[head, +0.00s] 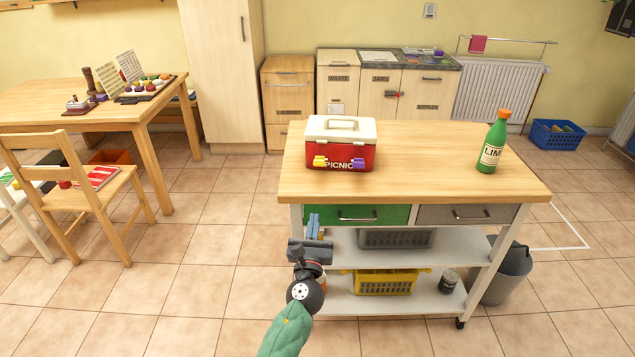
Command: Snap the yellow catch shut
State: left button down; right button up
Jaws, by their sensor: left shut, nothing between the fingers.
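A red picnic box (340,152) with a white lid (341,130) and handle stands on the wooden top of the trolley, left of its middle. The lid looks down on the box. The yellow catch (320,161) is on the left of the box's front, and a purple catch (357,163) is on the right. The catches are too small to tell whether they are open or shut. My left gripper (312,220) is shut and empty, below and in front of the box, by the trolley's left front, apart from the catch. My right gripper is not in view.
A green lime bottle (491,145) stands at the right of the wooden trolley top (430,155); the middle is clear. Below are a green drawer (385,214), a grey drawer (440,214), and shelves with a yellow basket (385,284). A grey bin (508,275) stands at the right.

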aim_at(317, 194)
pick_arm(q)
jog(key=p+x, duration=0.2)
jog(key=x, duration=0.7)
jog(key=shift+w+r, duration=0.15)
jog(key=w+r+p, duration=0.2)
jog(key=r, duration=0.1)
jog(key=shift+w, duration=0.1)
jog(key=shift+w+r, duration=0.2)
jog(key=shift+r, duration=0.05)
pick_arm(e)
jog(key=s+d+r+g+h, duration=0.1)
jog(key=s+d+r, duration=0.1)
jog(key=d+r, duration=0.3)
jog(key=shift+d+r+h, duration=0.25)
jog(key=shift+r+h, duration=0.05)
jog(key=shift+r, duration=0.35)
pick_arm(q)
jog(key=shift+r+p, duration=0.2)
jog(key=shift+p, duration=0.4)
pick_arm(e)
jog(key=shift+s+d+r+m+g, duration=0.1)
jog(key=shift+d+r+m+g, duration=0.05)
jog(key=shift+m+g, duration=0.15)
